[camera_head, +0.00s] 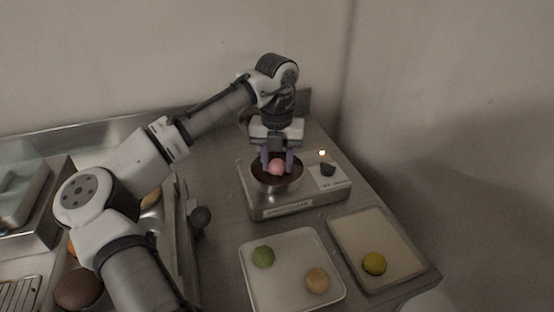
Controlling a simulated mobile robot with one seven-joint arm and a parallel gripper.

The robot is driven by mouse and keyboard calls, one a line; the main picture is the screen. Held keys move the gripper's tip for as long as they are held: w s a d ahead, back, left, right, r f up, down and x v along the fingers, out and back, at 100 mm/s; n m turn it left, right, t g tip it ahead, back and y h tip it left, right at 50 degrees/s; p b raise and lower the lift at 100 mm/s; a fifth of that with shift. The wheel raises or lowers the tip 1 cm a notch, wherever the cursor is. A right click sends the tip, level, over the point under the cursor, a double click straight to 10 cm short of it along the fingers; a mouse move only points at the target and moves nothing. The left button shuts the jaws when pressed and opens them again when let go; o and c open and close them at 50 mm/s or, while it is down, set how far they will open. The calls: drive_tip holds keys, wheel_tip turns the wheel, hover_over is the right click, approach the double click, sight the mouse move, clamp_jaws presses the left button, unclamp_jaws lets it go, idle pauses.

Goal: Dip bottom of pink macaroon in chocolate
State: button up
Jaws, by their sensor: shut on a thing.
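A pink macaroon (277,167) is held between the fingers of my gripper (277,163), which is shut on it. The gripper points down over a round metal bowl (298,181) of dark chocolate (259,174). The macaroon shows within the bowl's outline, in front of the chocolate. I cannot tell whether its bottom touches the chocolate. The bowl stands on a metal warmer (270,208) with a dark knob and a small lit lamp at its right.
A white tray (291,238) at the front holds a green macaroon (263,257) and a tan macaroon (317,281). A second tray (364,225) to its right holds a yellow macaroon (374,264). A wall stands behind the counter. Bakery equipment fills the left side.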

drive_tip(key=shift+r+p, duration=1.35)
drive_tip(key=shift+p, duration=0.05)
wheel_tip(320, 180, up, 6)
drive_tip(key=p, duration=0.6)
idle(0.4)
idle(0.4)
